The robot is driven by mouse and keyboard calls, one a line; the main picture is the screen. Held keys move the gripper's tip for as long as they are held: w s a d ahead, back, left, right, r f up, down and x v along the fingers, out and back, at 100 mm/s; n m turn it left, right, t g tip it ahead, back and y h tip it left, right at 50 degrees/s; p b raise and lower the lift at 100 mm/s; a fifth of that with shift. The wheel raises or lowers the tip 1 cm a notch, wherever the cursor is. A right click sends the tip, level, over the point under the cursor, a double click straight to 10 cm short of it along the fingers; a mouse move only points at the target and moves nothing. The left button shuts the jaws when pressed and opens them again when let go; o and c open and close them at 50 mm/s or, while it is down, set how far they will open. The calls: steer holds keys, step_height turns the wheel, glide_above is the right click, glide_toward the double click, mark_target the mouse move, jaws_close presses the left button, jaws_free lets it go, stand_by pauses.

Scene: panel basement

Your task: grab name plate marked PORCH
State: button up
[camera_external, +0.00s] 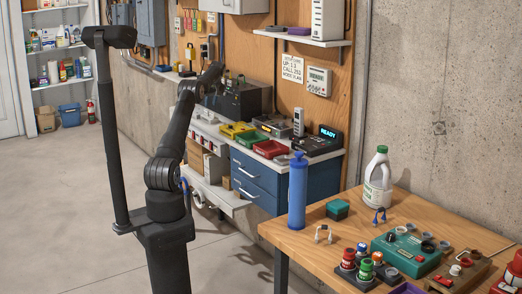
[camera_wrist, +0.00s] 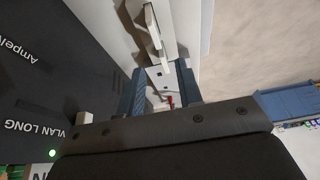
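I cannot make out a name plate marked PORCH in either view. In the external view my dark gripper (camera_external: 212,78) is raised at the wall side, in front of the black box (camera_external: 240,100) on the workbench. In the wrist view the blue fingers of my gripper (camera_wrist: 160,82) stand apart. A pale panel and a small red thing (camera_wrist: 170,101) show beyond the gap, and nothing is clearly held. A dark face with the upside-down lettering "VLAN LONG" (camera_wrist: 92,131) lies left of the fingers.
Yellow (camera_external: 236,130) and red (camera_external: 270,149) trays sit on the workbench beside a device showing READY (camera_external: 322,142). The wooden table (camera_external: 310,245) at front right is crowded with a blue cylinder (camera_external: 297,190), a white jug (camera_external: 378,180) and jars. The floor at left is clear.

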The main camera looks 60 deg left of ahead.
mark_target(206, 114)
steer(key=shift+a+x, duration=0.25)
steer(key=shift+x, duration=1.25)
steer(key=shift+a+x, duration=0.25)
steer(key=shift+x, duration=1.2)
steer(key=shift+r, duration=0.2)
jaws_close()
